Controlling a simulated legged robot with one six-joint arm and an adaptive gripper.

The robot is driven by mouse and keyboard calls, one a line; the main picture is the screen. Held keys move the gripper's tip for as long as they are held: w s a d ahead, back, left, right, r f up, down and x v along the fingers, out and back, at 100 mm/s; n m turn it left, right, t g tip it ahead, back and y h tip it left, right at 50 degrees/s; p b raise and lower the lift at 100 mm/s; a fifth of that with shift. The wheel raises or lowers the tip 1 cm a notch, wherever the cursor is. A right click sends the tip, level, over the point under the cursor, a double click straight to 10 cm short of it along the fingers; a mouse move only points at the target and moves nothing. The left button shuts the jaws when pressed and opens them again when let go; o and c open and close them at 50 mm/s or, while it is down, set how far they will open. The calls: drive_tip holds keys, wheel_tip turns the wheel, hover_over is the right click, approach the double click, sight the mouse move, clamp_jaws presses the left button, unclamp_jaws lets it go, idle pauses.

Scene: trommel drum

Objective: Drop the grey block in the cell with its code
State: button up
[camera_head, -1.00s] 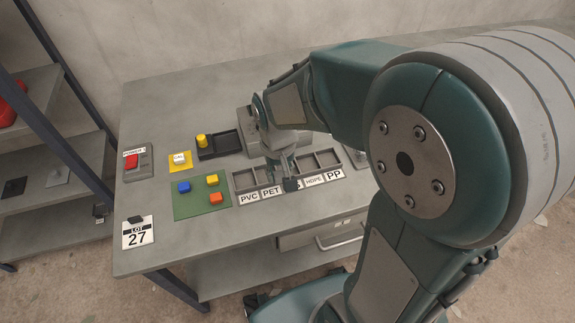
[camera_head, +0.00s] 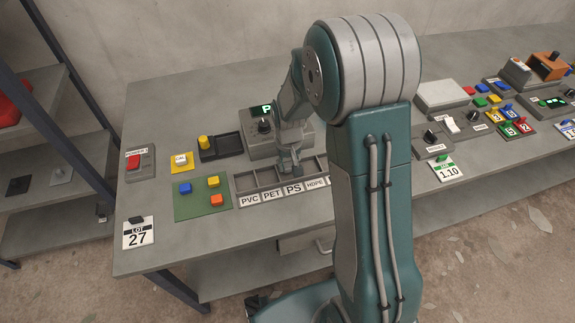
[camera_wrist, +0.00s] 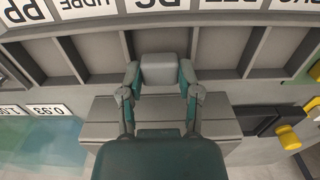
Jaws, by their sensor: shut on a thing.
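My gripper (camera_wrist: 160,85) is shut on the grey block (camera_wrist: 163,69) in the wrist view. The block is held between the two fingers, over the middle of the cell tray (camera_wrist: 220,72). In the head view my gripper (camera_head: 289,170) is at the tray's PS cell, behind the PS label (camera_head: 294,189). How far the block is above or inside the cell is unclear. The PVC, PET and HDPE labels also show along the tray's front; the PP end is hidden by my arm there. A grey device (camera_head: 258,148) behind has a display (camera_head: 262,110) reading "P", the rest hidden.
A green plate (camera_head: 190,210) with blue, yellow and orange pieces lies left of the tray. A black tray with a yellow knob (camera_head: 204,142) stands behind it. A LOT 27 card (camera_head: 138,236) is at the front left. Several devices fill the bench's right.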

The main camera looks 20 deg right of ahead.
drive_tip(key=shift+d+f, duration=0.2)
drive_tip(key=shift+f, duration=0.25)
drive_tip(key=shift+a+f, duration=0.25)
drive_tip(key=shift+a, duration=0.1)
drive_tip(key=shift+d+f, duration=0.15)
drive_tip(key=shift+f, duration=0.2)
drive_tip(key=o, duration=0.8)
